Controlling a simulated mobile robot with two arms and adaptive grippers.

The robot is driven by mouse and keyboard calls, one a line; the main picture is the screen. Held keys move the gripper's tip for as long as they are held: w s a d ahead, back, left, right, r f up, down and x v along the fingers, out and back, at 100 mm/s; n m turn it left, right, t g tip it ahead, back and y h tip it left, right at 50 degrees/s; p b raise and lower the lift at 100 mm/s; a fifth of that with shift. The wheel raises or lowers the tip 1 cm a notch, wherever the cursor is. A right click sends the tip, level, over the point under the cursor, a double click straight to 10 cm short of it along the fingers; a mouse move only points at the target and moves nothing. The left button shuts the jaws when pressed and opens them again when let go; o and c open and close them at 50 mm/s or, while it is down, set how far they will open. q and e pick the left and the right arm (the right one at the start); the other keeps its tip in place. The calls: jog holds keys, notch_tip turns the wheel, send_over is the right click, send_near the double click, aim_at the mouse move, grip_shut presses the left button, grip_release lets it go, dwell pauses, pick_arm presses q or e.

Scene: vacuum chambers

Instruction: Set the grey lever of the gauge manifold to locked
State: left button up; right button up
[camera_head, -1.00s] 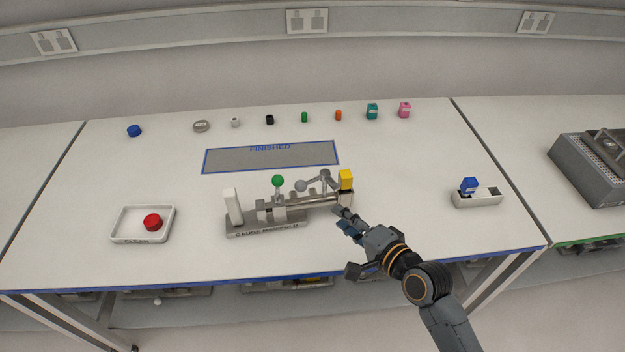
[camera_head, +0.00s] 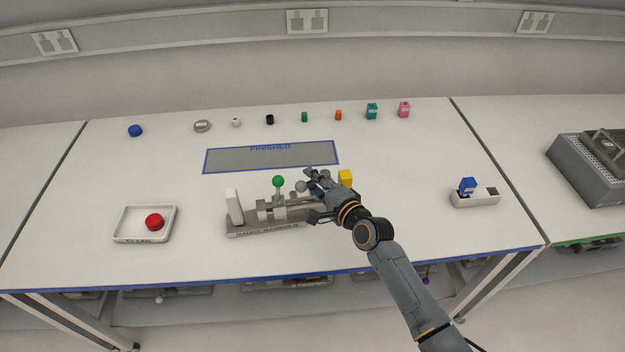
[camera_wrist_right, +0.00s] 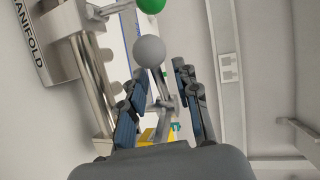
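The grey lever (camera_head: 301,186) has a ball knob; the arm hides much of the rest in the head view. My right gripper (camera_head: 313,180) is over the manifold at this lever. In the right wrist view the grey ball (camera_wrist_right: 149,51) and its rod lie between the two spread fingers (camera_wrist_right: 165,85), with gaps visible beside the rod. My left gripper is not in view.
A white tray (camera_head: 121,237) with a red cap (camera_head: 154,222) is at the left. A holder (camera_head: 487,198) with a blue piece (camera_head: 467,186) is at the right. The FINISHED mat (camera_head: 230,160) lies behind the manifold, with several small parts along the back.

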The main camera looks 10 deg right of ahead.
jog(key=shift+w+a, duration=0.15)
jog(key=shift+w, duration=0.15)
